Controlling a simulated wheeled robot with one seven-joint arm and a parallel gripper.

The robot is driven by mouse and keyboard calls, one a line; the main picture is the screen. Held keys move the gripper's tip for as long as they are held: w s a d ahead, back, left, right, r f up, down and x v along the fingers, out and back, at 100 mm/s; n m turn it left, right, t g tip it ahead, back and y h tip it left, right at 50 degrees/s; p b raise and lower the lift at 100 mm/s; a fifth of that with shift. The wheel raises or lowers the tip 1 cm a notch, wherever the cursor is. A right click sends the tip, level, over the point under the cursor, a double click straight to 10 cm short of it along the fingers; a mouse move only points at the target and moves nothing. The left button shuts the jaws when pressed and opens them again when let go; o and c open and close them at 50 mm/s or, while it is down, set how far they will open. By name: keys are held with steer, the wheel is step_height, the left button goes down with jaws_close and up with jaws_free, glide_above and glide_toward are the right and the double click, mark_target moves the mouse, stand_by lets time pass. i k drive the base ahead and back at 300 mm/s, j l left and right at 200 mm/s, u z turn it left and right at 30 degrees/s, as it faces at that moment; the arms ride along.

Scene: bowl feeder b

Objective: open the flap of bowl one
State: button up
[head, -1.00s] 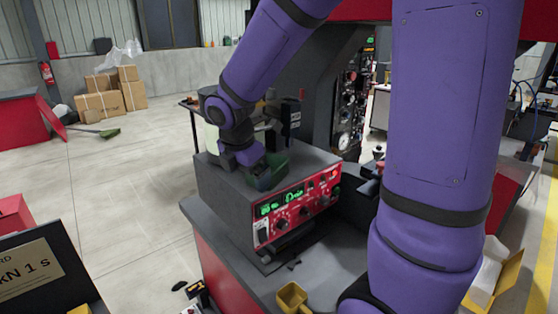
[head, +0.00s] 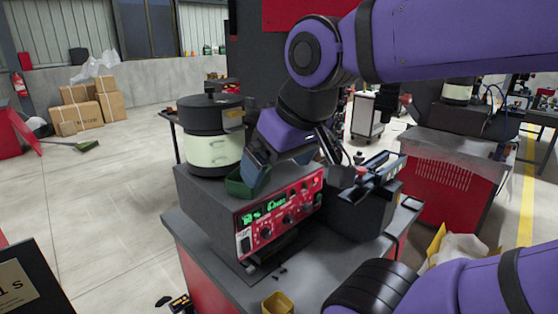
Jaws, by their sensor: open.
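The bowl feeder (head: 212,145) is a pale green drum with a black bowl (head: 210,113) on top. It stands on a grey box with a red control panel (head: 281,214). A small brownish plate (head: 233,119) shows on the bowl's right side; I cannot tell whether it is the flap, or its state. A dark green tray (head: 246,183) sits at the box's front edge below. My gripper (head: 288,157) is open, pointing down, to the right of the drum and above the panel. It holds nothing that I can see and appears apart from the bowl. It partly hides the tray's surroundings.
A dark machine part with rails (head: 375,178) stands right of the panel. A yellow scoop-like cup (head: 277,303) and small dark parts lie on the grey bench (head: 225,270). Another feeder (head: 459,92) stands farther back right. The floor on the left is mostly clear.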

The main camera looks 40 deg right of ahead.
mark_target(231, 117)
steer(key=k+j+z, duration=0.1)
steer(key=z, duration=0.25)
steer(key=k+z, duration=0.45)
steer(key=z, duration=0.25)
